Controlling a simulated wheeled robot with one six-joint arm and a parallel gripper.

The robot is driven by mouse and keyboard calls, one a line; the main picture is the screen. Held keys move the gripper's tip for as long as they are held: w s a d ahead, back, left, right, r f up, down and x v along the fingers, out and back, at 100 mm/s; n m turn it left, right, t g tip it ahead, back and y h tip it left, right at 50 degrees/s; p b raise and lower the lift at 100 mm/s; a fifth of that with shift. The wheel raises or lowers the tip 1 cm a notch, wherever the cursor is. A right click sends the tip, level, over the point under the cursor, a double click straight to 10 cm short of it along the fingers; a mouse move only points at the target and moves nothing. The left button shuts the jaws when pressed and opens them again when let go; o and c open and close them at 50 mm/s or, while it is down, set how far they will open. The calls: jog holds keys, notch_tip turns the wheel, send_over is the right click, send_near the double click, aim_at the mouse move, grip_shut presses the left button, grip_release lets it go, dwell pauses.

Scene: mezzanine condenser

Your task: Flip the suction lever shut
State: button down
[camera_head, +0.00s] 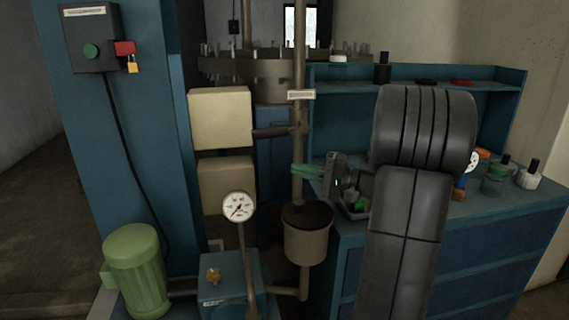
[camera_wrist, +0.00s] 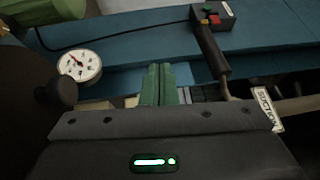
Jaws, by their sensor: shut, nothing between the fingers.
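The suction lever (camera_head: 273,132) is a dark handle that sticks out to the left from a vertical pipe (camera_head: 298,180), crosswise to it. A white label (camera_head: 302,94) sits on the pipe above it; in the wrist view the label (camera_wrist: 267,108) reads SUCTION. My gripper (camera_head: 294,169) has green fingers, pressed together and empty, beside the pipe and below the lever. In the wrist view the lever (camera_wrist: 212,52) is to the right of my fingertips (camera_wrist: 160,68), apart from them.
Cream boxes (camera_head: 220,118) are behind the lever. A blue bench (camera_head: 480,210) with bottles is at right. A control box (camera_head: 92,40) with a red padlock tag hangs on the blue column.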

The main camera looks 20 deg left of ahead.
jog(key=d, duration=0.1)
jog(key=d+f, duration=0.1)
jog(key=d, duration=0.1)
jog(key=shift+w+d+f, duration=0.1)
jog(key=shift+w+d, duration=0.05)
jog(key=shift+d, duration=0.15)
jog(key=shift+a, duration=0.1)
jog(key=a+r+p, duration=0.1)
jog(key=a+r, duration=0.3)
jog(key=a, duration=0.4)
jog(key=shift+w+d+f+n+t+h+p, duration=0.25)
jog(key=shift+w+d+n+h+p, duration=0.4)
jog(key=shift+h+p, duration=1)
jog(key=shift+w+d+f+n+t+h+p, duration=0.25)
jog(key=shift+w+d+n+h+p, duration=0.45)
jog(key=shift+p, duration=1.75)
jog(key=shift+f, duration=0.1)
jog(key=shift+a, duration=0.1)
